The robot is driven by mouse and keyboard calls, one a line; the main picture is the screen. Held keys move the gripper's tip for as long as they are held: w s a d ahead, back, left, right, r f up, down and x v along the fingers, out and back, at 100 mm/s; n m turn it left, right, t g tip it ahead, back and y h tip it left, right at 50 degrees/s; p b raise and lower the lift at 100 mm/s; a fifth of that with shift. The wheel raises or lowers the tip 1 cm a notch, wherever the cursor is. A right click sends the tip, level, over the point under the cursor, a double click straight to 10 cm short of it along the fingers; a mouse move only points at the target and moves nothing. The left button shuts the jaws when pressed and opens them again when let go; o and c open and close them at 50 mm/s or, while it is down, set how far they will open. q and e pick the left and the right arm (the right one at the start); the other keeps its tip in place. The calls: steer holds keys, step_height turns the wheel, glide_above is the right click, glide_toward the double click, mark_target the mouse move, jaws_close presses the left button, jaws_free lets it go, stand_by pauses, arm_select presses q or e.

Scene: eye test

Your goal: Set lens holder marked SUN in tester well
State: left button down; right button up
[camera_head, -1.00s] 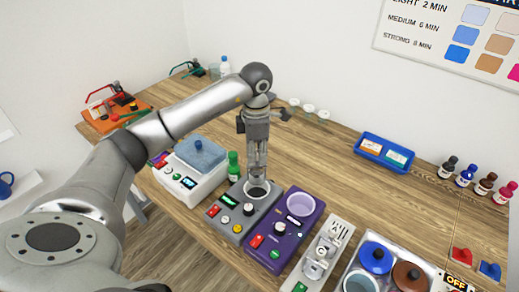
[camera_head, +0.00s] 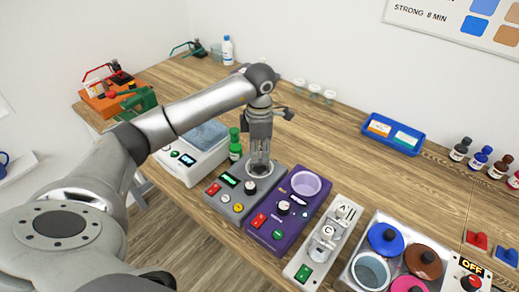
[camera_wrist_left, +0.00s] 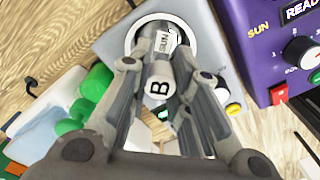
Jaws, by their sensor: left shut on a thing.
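My left gripper (camera_head: 260,165) is shut on a small light-coloured lens holder (camera_wrist_left: 160,85). In the left wrist view the holder shows the letters SUN on its side and B on its near end. The fingers point down at the round well (camera_wrist_left: 134,38) of the grey box (camera_head: 222,200), with the holder's far end at or inside the pale ring. How deep it sits cannot be told. A purple box (camera_head: 268,238) with a wide lavender well (camera_head: 306,184) stands just right; in the left wrist view it is marked SUN and READY. My right gripper is not in view.
A white device (camera_head: 185,165) and a green bottle (camera_head: 235,146) stand close left of the gripper. Right of the purple box are a stand with letter tags (camera_head: 322,240) and a tray of round pots (camera_head: 385,237). A blue tray (camera_head: 393,132) lies behind, with bare wood before it.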

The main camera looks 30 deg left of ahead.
arm_select(q)
steer(key=shift+f, duration=0.3)
stand_by(0.8)
steer(key=c, duration=0.9)
jaws_free()
steer(key=shift+c, duration=0.2)
steer(key=shift+r+p, duration=1.7)
steer(key=shift+r, duration=1.35)
steer(key=shift+f, duration=0.1)
